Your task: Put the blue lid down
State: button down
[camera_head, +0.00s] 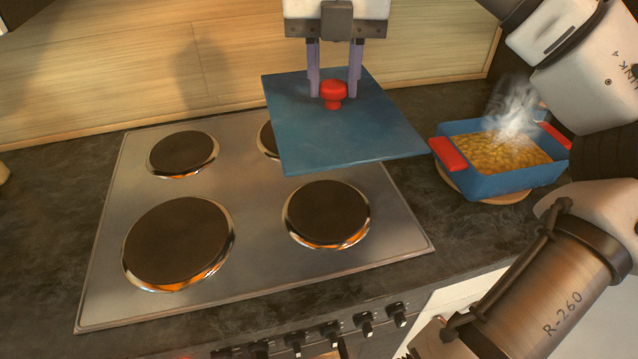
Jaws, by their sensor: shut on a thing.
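The blue lid (345,139) is a flat square plate with a red knob (333,94) in its middle. My gripper (334,88) is above the lid, its two fingers around the red knob, shut on it. The lid hangs in the air over the back right part of the stove, slightly tilted in the picture. It hides part of the back right burner. A blue pot (500,177) with red handles stands to the right, uncovered, with yellow food (490,152) in it and steam rising.
The stove (260,240) has several dark burners with orange glow at their rims. The pot stands on a round wooden trivet (447,178). Dark counter (50,220) is free at the left. A wooden backsplash (150,60) runs behind. Knobs line the front.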

jog(key=shift+w+a, duration=0.15)
jog(key=shift+f, duration=0.3)
notch_tip(320, 180, down, 19)
jog(key=shift+b, duration=0.85)
jog(key=shift+f, duration=0.25)
jog(key=c, duration=1)
grip_release()
jog(key=shift+r, duration=0.15)
notch_tip(320, 180, up, 12)
jog(key=shift+r, duration=0.1)
